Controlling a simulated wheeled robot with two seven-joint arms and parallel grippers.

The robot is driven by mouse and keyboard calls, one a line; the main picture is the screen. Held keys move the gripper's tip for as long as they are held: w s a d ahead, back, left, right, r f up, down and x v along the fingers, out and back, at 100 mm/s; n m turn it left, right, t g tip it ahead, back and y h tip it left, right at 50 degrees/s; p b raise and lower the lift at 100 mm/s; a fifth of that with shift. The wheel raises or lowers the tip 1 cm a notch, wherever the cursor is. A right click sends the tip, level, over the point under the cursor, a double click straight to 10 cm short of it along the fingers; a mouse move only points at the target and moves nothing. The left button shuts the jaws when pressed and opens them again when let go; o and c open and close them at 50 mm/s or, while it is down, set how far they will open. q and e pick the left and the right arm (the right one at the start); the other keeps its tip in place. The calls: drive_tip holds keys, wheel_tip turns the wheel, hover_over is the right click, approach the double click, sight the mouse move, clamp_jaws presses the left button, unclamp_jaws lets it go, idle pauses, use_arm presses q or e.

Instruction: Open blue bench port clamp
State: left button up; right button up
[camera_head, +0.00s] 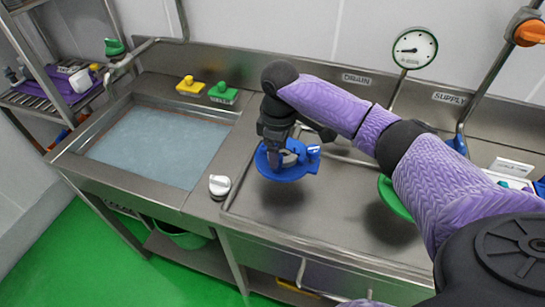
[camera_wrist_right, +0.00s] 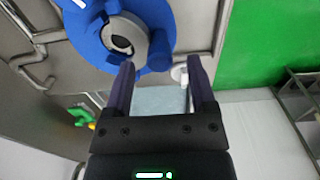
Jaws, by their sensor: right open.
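Whether a finger touches the clamp cannot be told. My left gripper is not in view.
A water-filled sink (camera_head: 150,150) is at the left, with yellow (camera_head: 190,86) and green (camera_head: 222,93) blocks behind it. A white-topped knob (camera_head: 219,186) stands left of the port. A green disc (camera_head: 394,200) is partly hidden by my arm. A gauge (camera_head: 414,48) stands behind.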

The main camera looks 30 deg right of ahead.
wheel_tip(320, 180, down, 3)
drive_tip(key=shift+r, duration=0.1)
drive_tip(key=shift+w, duration=0.1)
clamp_jaws()
idle(1.3)
